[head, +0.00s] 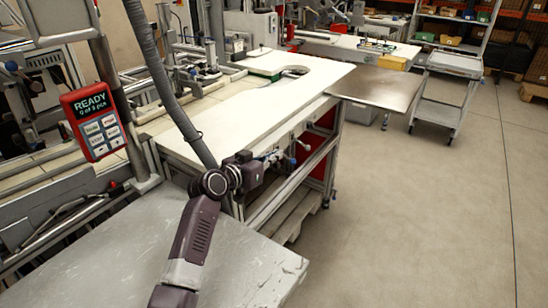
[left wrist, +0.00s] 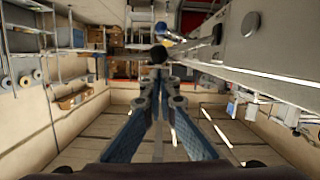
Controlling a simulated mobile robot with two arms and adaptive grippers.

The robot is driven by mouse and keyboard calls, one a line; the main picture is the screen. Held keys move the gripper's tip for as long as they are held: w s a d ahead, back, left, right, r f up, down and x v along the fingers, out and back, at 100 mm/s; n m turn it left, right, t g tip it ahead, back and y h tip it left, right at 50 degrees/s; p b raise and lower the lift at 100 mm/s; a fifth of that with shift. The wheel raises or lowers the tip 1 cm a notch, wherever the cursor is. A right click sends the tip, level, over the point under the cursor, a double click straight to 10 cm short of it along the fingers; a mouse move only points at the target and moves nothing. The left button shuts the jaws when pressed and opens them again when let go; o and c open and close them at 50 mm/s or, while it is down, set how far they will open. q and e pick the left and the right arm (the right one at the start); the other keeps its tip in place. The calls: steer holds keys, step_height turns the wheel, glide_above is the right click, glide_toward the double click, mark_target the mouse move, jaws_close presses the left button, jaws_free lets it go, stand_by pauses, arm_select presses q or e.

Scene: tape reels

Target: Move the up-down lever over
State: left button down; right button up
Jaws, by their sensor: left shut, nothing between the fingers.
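The front side of the white-topped workbench (head: 262,105) carries small levers below its top edge. One lever with a dark round knob (left wrist: 158,54) shows in the left wrist view, straight beyond my fingertips; its rod runs up to the right toward the bench side. A blue knob (left wrist: 161,28) shows farther off. My left gripper (head: 275,157) is at the bench's front side, and it also shows in the left wrist view (left wrist: 159,77). Its fingers are shut and empty. I cannot tell whether the tips touch the dark knob. My right gripper is out of view.
A red control box (head: 92,121) reading READY hangs at the left. A grey table (head: 245,268) lies in front, under my left arm. A metal side plate (head: 375,88) juts from the bench's right end. The floor (head: 410,210) at the right is clear.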

arm_select(q)
steer(key=shift+s+a+f, duration=0.15)
steer(key=shift+s+f, duration=0.1)
steer(key=shift+f, duration=0.1)
steer(key=shift+s+f, duration=0.1)
